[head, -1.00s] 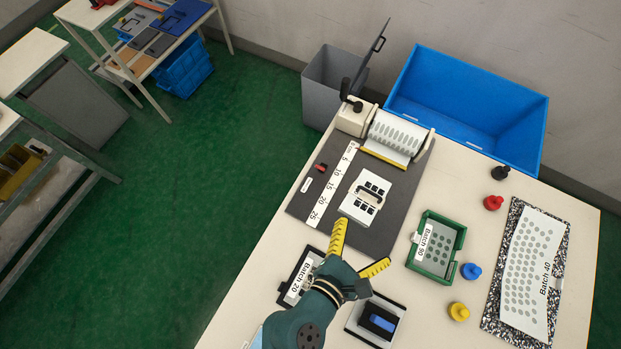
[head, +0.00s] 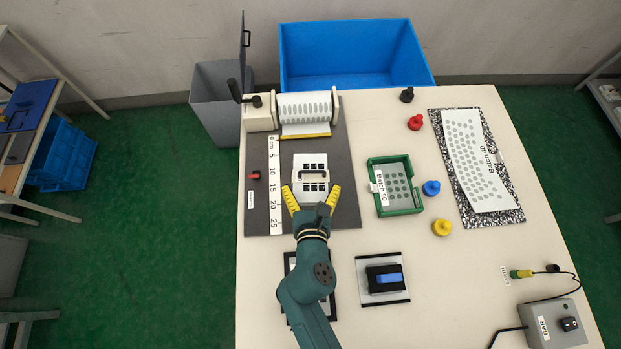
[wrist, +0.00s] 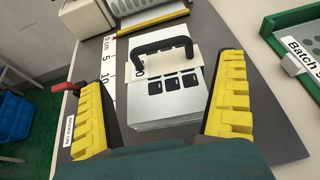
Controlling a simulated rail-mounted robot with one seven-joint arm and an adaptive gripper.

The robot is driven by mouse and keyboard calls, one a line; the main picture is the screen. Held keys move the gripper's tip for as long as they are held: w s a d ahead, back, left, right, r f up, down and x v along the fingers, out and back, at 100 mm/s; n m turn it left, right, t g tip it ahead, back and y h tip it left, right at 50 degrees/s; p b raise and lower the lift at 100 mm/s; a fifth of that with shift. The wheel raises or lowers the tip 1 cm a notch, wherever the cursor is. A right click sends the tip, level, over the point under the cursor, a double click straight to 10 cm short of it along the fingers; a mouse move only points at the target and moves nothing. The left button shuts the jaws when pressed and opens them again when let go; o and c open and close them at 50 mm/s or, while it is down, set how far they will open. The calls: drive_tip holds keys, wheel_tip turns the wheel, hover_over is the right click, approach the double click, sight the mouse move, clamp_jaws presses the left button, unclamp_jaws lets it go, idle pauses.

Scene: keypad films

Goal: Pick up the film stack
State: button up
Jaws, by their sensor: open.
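A white film stack (head: 311,161) with dark square windows lies on the dark mat (head: 343,205). A black handle (wrist: 164,43) on a pale strip stands across its top. My gripper (head: 312,195) is open and empty, with its yellow fingers pointing at the stack's near end. In the wrist view the stack (wrist: 170,106) shows between the two fingers, apart from both. The right finger is close to its right side.
A roller device (head: 304,106) stands behind the stack. A green Batch 90 tray (head: 373,165) is to the right, with coloured knobs beyond. A black-and-blue block (head: 385,278) sits nearer.

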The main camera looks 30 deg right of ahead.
sight(312, 163)
drive_tip(key=x, duration=0.1)
drive_tip(key=b+x, duration=0.1)
drive_tip(key=x, duration=0.2)
drive_tip(key=shift+w+d+r, duration=0.15)
drive_tip(key=shift+w+d, duration=0.2)
drive_tip(key=shift+s, duration=0.1)
drive_tip(key=shift+c, duration=0.2)
drive_tip(key=c, duration=1.2)
